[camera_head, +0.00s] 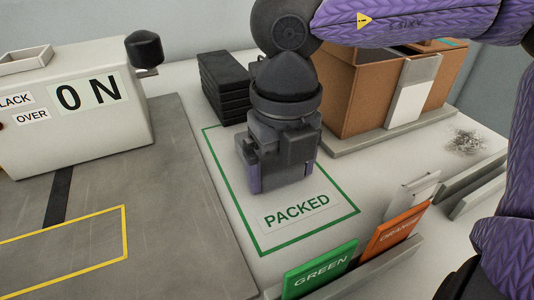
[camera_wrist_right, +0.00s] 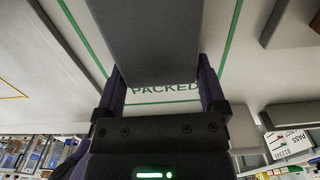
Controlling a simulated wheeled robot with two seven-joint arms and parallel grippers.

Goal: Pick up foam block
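My right gripper (camera_head: 279,172) points down over the green-outlined PACKED area, with its purple fingertips on either side of a dark grey foam block (camera_head: 284,172). In the right wrist view the foam block (camera_wrist_right: 150,40) fills the space between the two fingers, and both fingers of the right gripper (camera_wrist_right: 162,85) appear to touch its sides. Whether the block rests on the surface or is slightly raised cannot be told. A stack of several dark foam blocks (camera_head: 225,88) stands just behind the gripper. My left gripper is not in view.
The PACKED label (camera_head: 297,213) lies in front of the gripper. Green (camera_head: 320,272) and orange (camera_head: 393,232) cards stand in a holder at the front. A brown cardboard box (camera_head: 350,95) is behind right. A white machine (camera_head: 75,110) marked ON and a grey mat (camera_head: 150,215) lie left.

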